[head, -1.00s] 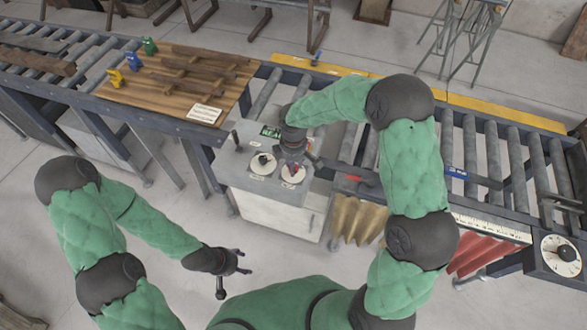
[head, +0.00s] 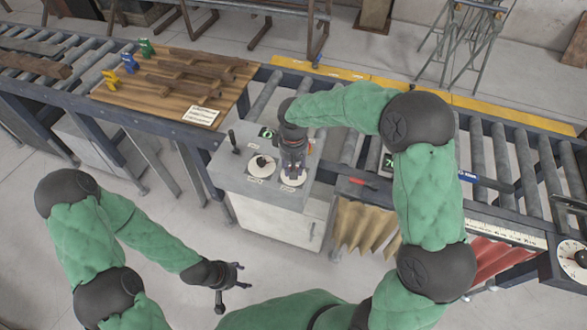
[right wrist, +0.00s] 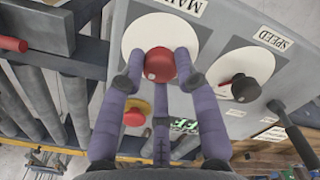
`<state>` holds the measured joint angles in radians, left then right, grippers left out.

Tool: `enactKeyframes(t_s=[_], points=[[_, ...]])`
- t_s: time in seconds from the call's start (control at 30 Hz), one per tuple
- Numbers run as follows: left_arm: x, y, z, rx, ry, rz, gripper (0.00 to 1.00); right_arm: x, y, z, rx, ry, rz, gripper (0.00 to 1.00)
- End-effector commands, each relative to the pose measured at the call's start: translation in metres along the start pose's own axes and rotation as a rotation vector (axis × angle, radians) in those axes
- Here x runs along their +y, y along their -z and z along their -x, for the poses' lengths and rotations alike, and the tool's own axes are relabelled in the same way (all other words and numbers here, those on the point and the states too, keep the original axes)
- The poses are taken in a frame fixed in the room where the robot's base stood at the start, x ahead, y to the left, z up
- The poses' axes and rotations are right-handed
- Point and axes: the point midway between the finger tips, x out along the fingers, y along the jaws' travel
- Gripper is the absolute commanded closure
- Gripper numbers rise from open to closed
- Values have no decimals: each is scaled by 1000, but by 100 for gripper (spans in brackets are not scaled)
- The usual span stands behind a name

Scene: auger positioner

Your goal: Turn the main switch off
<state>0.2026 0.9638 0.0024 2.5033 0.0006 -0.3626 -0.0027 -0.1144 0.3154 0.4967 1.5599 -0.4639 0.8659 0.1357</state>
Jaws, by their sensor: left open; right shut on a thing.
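The main switch is a red round knob (right wrist: 160,63) on a white disc (right wrist: 135,38) labelled "MAIN", seen from above in the right wrist view. A small pale mark shows low on its left side. My right gripper (right wrist: 155,75) is shut on this knob, its purple fingers around it. In the head view my right gripper (head: 293,170) points down over the control cabinet (head: 236,180) and hides most of the knob. My left gripper (head: 229,287) is open and empty, low over the floor in front of the cabinet.
A black speed knob (right wrist: 245,88) sits beside the main switch. A red button (right wrist: 133,117) on yellow, a green display (right wrist: 184,125) and a black lever (right wrist: 290,130) are close by. Roller conveyors (head: 490,150) and a wooden board (head: 165,85) stand behind. Floor before the cabinet is clear.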

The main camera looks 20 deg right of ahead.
Motion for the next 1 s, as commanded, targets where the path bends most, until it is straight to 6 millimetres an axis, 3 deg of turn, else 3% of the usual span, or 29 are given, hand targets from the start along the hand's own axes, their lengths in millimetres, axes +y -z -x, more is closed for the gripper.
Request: enactKeyframes(t_s=[0.3, 0.8, 0.83, 0.9, 1.0], points=[[-2, 0, -6, 0, 0, 0, 40, -1, -1, -2, -5, 2, -106, 100], [-2, 0, -7, 0, 0, 0, 40, -1, -1, -2, -5, 1, -124, 100], [-2, 0, -7, 0, 0, 0, 40, -1, -2, -2, -5, 1, -124, 62], [-2, 0, -7, 0, 0, 0, 40, -1, -1, -2, -5, 1, -124, 44], [-2, 0, -7, 0, 0, 0, 40, -1, -1, -1, -4, 1, -124, 44]])
